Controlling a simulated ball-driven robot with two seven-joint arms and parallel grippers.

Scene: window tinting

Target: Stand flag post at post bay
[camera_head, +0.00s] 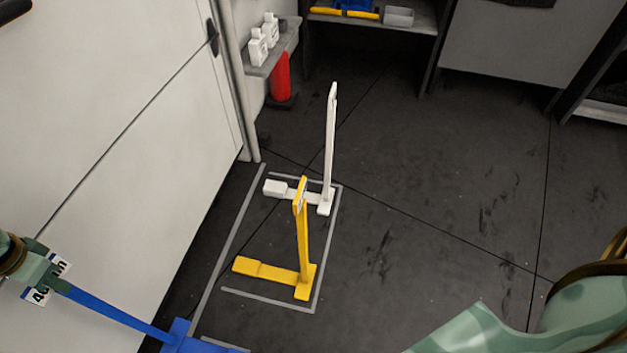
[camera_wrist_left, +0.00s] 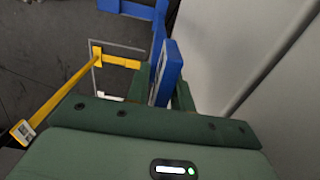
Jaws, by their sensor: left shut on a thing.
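My left gripper (camera_head: 48,280) is shut on the blue flag post (camera_head: 115,315) near its labelled top end, at the lower left. The post runs down to a blue foot (camera_head: 180,338) at the picture's bottom edge. I cannot tell whether the foot touches the floor. In the left wrist view the post (camera_wrist_left: 168,72) sits between the green fingers (camera_wrist_left: 160,92). The post bay is a grey floor outline (camera_head: 328,250). A yellow post (camera_head: 304,245) and a white post (camera_head: 330,145) stand upright within it. My right gripper is out of view.
A white panelled wall or door (camera_head: 110,120) closes off the left side. A shelf with white bottles (camera_head: 258,48) and a red cylinder (camera_head: 281,77) stand beyond the bay. The dark floor (camera_head: 430,200) to the right is clear.

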